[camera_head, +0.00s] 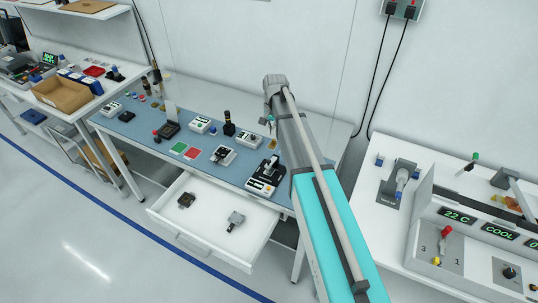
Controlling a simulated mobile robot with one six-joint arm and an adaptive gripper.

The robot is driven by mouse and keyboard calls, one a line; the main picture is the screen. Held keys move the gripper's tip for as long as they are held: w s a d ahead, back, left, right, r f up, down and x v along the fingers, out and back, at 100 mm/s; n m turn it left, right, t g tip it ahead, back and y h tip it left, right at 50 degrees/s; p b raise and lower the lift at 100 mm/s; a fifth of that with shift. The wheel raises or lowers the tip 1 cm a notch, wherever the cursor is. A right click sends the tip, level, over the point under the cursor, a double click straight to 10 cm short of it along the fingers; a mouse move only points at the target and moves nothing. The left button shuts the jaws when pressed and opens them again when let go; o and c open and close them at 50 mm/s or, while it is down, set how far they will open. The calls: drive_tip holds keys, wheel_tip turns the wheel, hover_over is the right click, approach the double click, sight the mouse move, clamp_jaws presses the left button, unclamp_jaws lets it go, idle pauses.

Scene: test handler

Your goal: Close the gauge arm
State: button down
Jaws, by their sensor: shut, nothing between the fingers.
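A black gauge (266,172) with a white base and a small lit green readout stands at the right front end of the blue-topped bench. Its upper part rises from the base. It is too small to tell how far its arm stands open. My arm reaches up past the right side of the gauge. My gripper (268,121) shows only as a small part left of my arm's far end, mostly hidden behind it. It looks empty and appears above the bench's back right part, apart from the gauge.
The blue bench top (155,140) holds several small devices, with red and green pads (186,150). An open white drawer (210,214) juts out below the gauge with two small items inside. A white bench (365,210) with control panels stands at right. Open floor lies at lower left.

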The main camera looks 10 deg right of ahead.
sight(269, 160)
drive_tip(key=shift+r+m, duration=0.25)
drive_tip(key=shift+m, duration=0.45)
drive_tip(key=shift+f, duration=0.15)
drive_tip(key=f+b, duration=0.4)
drive_tip(key=s+f+b, duration=0.1)
drive_tip(key=f+b, duration=0.4)
drive_tip(key=a+f+b, duration=0.1)
drive_tip(key=f+b, duration=0.3)
drive_tip(key=shift+s+f+b, duration=0.15)
drive_tip(key=shift+f+b, duration=0.15)
drive_tip(key=shift+b, duration=0.05)
idle(0.4)
drive_tip(key=shift+d, duration=0.1)
idle(0.4)
